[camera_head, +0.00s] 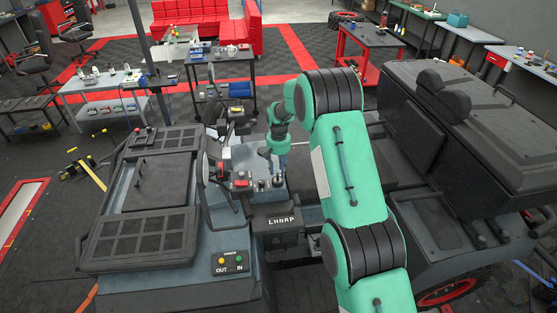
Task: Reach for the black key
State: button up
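My green arm (345,170) rises from the bottom, bends at the top and comes down toward the control console. Its end, with my gripper (277,163), hangs over the back of the console, among small dark knobs and levers. The fingers are too small and too dark to tell apart, so I cannot see whether they are open or shut. I cannot pick out the black key; small dark parts stand on the console top (262,185) close to my gripper, and any of them might be it. A black box marked LHNRP (281,222) is in front.
A red switch (240,179) is left of my gripper. A dark vehicle (455,130) stands to the right of my arm. Tables with small items (108,83) and a red sofa (190,12) are behind.

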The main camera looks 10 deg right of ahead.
aim_at(278, 179)
jog(key=shift+f, duration=1.85)
grip_shut()
jog(key=shift+m, duration=0.3)
